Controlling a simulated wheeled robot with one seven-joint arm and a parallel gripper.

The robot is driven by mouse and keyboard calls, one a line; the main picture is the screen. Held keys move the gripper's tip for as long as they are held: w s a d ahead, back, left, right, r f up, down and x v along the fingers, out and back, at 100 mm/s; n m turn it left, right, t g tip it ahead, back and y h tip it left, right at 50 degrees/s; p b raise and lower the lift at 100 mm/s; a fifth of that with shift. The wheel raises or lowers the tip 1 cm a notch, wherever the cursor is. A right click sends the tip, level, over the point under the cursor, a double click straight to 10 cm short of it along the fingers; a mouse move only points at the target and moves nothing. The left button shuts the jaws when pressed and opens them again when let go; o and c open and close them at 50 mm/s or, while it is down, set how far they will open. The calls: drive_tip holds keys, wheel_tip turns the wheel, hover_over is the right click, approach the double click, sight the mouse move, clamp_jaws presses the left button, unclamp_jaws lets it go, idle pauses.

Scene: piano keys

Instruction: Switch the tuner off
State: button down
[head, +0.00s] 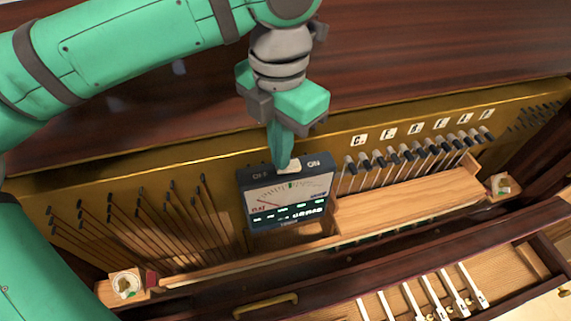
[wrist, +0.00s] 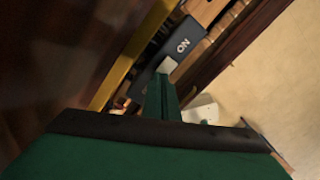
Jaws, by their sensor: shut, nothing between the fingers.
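The tuner (head: 287,198) is a dark box with a pale dial, a red needle and lit green marks below it. Its top edge carries the words OFF at left and ON at right, with a white switch (head: 291,166) between them. My gripper (head: 280,166) is shut and empty, pointing down at the switch. Its fingertips overlap the left part of the switch; whether they touch it I cannot tell. In the wrist view, the switch (wrist: 167,65) shows just beyond my gripper (wrist: 160,77), with ON beside it. The OFF side is mostly hidden there.
A row of dark-tipped tuning pins (head: 420,150) with letter labels stands right of the tuner. Thin dark-tipped rods (head: 140,215) stand at left. A wooden ledge (head: 410,203) lies below the pins. An open drawer with white keys (head: 440,295) is at lower right.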

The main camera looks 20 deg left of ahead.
drive_tip(key=shift+f, duration=0.2)
idle(0.3)
wheel_tip(320, 180, up, 7)
idle(0.8)
idle(0.4)
